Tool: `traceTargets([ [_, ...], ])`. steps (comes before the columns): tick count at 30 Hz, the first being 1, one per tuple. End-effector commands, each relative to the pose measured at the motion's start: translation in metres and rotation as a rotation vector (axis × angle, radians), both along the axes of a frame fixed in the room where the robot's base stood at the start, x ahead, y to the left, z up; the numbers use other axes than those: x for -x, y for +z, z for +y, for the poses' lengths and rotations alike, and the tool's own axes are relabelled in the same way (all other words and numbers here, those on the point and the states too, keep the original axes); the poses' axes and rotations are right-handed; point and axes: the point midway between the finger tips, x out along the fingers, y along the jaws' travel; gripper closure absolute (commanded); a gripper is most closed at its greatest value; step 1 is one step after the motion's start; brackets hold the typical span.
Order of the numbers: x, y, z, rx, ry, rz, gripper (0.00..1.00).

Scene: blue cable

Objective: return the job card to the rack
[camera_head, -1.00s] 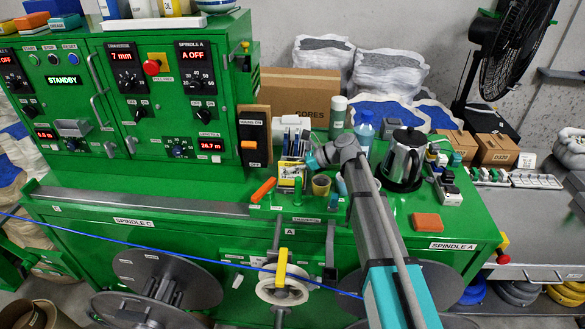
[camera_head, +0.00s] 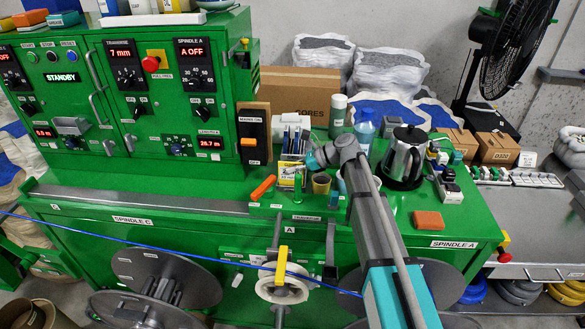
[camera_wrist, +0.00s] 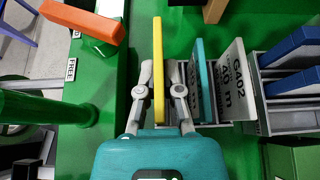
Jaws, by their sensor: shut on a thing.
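My gripper (camera_wrist: 161,92) is shut on a yellow job card (camera_wrist: 158,62), seen edge-on between its two fingers in the wrist view. The grey rack (camera_wrist: 286,122) is just to the right of the card. The yellow card stands at the rack's left end, roughly parallel to the teal card. I cannot tell whether its lower edge is inside a slot. In the head view my arm's end covers part of the rack area.
An orange object (camera_wrist: 85,22) lies to the left of the card, by a FREE label (camera_wrist: 71,69). A green post (camera_wrist: 45,107) stands at left. In the head view a kettle (camera_head: 404,158) and a blue bottle (camera_head: 364,132) stand right of my wrist. A blue cable (camera_head: 200,252) crosses the front.

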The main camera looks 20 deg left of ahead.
Motion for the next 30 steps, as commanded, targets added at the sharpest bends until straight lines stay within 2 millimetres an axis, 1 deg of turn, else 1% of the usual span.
traceTargets([
  [1,0.0,-0.003,0.0,0.0,0.0,0.0,1.0],
  [18,0.0,-0.019,0.0,0.0,0.0,0.0,1.0],
  [30,0.0,-0.023,0.0,0.0,0.0,0.0,1.0],
])
